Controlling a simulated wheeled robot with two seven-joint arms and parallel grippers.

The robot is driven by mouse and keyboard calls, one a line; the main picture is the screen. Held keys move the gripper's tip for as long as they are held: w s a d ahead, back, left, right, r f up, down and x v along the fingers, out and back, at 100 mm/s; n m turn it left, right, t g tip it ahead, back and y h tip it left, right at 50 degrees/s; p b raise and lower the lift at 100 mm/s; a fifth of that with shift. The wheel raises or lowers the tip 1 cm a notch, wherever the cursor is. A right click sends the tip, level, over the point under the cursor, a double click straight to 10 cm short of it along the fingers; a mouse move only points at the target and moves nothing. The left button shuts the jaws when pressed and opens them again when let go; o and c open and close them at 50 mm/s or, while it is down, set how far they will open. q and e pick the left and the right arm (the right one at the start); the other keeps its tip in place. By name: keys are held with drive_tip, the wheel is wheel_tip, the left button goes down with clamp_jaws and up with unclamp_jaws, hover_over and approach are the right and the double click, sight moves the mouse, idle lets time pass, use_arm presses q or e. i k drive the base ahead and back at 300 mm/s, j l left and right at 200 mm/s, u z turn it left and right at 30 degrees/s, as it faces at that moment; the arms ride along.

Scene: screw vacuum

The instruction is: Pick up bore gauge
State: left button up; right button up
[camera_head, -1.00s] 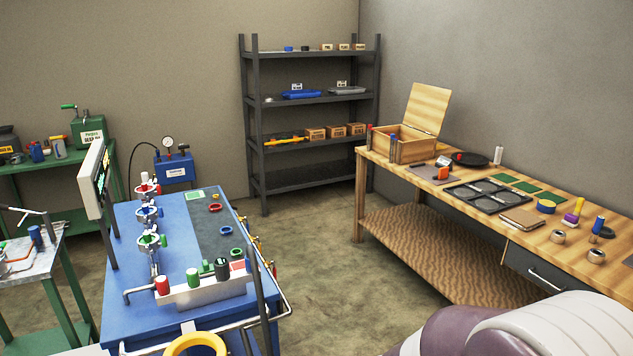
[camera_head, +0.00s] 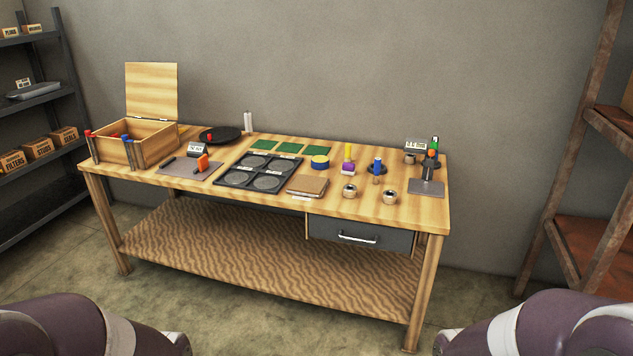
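I cannot tell for sure which item is the bore gauge. Small tools stand on the right half of the wooden workbench (camera_head: 225,200): a blue-topped tool (camera_head: 377,166) on a dark round base, a yellow and purple one (camera_head: 348,160), and a dark tool with an orange part (camera_head: 431,160) at the right end. An orange and black tool (camera_head: 201,163) lies on a grey mat at the left. Parts of my two arms show at the bottom left and bottom right corners, well in front of the bench. Neither gripper is in view.
An open wooden box (camera_head: 150,143), a black tray with round recesses (camera_head: 234,179), green mats (camera_head: 290,148), a brown notebook (camera_head: 307,187) and two metal rings (camera_head: 349,191) are on the bench. A drawer (camera_head: 345,235) hangs below. Shelves flank both sides; floor in front is clear.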

sight(377, 161)
drive_tip(key=i+j+z, duration=0.8)
drive_tip(key=z, duration=1)
